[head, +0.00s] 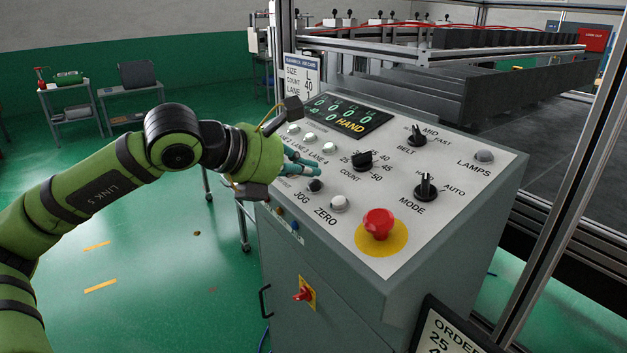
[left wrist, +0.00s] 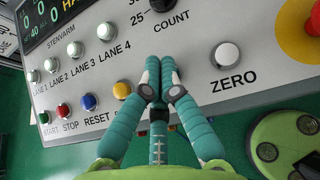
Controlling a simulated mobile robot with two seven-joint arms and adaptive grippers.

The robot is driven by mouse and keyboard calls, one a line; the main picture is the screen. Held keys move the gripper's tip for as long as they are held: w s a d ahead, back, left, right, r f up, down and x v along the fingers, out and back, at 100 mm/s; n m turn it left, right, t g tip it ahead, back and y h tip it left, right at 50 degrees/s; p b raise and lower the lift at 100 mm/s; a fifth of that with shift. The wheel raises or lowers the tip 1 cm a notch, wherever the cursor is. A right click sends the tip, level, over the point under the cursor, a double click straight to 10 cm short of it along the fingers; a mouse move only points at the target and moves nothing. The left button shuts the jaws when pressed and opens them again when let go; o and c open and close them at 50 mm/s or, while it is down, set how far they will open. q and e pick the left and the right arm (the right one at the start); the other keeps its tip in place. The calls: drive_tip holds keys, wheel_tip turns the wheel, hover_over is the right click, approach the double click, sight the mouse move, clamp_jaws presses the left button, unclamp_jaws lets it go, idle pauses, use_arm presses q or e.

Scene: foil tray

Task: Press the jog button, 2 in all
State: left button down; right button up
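The control panel (head: 440,225) has a dark jog button (head: 315,186) above the label JOG in the head view. My left gripper (head: 312,169) has its teal fingers just above and behind that button, over the panel; I cannot tell whether they touch anything. In the left wrist view the fingertips (left wrist: 153,84) are drawn together with nothing seen between them. The fingers hide the jog button and its label there. The display (head: 345,115) shows HAND and several zeros. My right gripper is in neither view.
The white zero button (head: 338,204) is right of the jog button, with the red emergency stop (head: 378,224) beyond. Lane buttons (left wrist: 75,49), the count knob (head: 363,160) and coloured buttons (left wrist: 88,102) are close by. The mode knob (head: 426,187) stands to the right.

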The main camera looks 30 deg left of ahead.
use_arm(q)
drive_tip(key=shift+r, duration=0.15)
drive_tip(key=r, duration=0.1)
drive_tip(key=s+r+p, duration=0.1)
drive_tip(key=r, duration=0.1)
drive_tip(key=r+p, duration=0.1)
drive_tip(key=shift+s+a+r, duration=0.15)
drive_tip(key=shift+a+r, duration=0.15)
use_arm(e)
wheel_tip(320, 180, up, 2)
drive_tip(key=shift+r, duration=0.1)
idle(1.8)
